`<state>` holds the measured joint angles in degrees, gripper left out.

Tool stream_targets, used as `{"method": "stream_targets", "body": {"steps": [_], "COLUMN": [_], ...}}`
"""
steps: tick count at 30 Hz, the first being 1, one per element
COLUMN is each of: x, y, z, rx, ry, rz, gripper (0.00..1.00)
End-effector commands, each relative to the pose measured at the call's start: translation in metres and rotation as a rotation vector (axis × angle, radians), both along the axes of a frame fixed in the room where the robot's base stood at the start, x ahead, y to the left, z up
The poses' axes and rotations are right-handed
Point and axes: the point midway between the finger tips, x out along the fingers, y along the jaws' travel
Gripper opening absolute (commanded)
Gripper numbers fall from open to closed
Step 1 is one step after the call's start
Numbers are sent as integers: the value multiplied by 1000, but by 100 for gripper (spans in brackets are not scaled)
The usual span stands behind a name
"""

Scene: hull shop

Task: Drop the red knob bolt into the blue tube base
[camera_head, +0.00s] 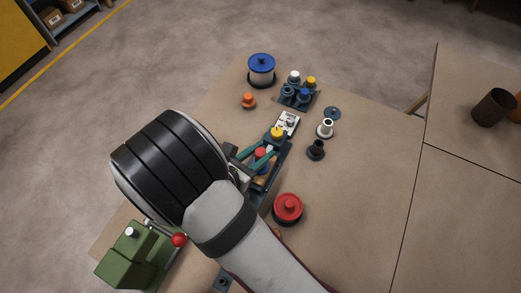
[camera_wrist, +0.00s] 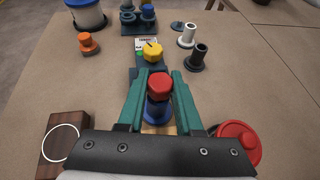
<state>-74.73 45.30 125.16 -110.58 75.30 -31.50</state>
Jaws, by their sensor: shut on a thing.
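The red knob bolt (camera_head: 260,152) is between the teal fingers of my gripper (camera_wrist: 158,78), which is shut on it. In the wrist view the red knob (camera_wrist: 158,87) shows between the two fingers. The blue tube base (camera_wrist: 157,111) shows just below the knob in that view, and as a blue rim (camera_head: 263,168) in the head view. The knob covers the bolt's shank and the mouth of the base, so I cannot tell how far the bolt is inside.
A yellow knob (camera_wrist: 152,51) stands just beyond my fingers. A black tube (camera_wrist: 197,57) and a white tube (camera_wrist: 187,35) stand to the right. A red lidded pot (camera_head: 288,207) sits close by my gripper. An orange knob (camera_head: 249,100) is at the left.

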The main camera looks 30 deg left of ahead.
Motion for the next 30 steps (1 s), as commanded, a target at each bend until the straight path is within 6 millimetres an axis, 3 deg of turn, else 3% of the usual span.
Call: {"method": "stream_targets", "body": {"steps": [14,15,17,26,30], "x": [0,0,0,-1,-14], "y": [0,0,0,1,4], "z": [-10,-10,-10,-9,-3], "rx": [0,0,1,0,1], "ry": [0,0,0,0,-1], "rz": [0,1,0,1,2], "gripper": [0,36,47,47,47]}}
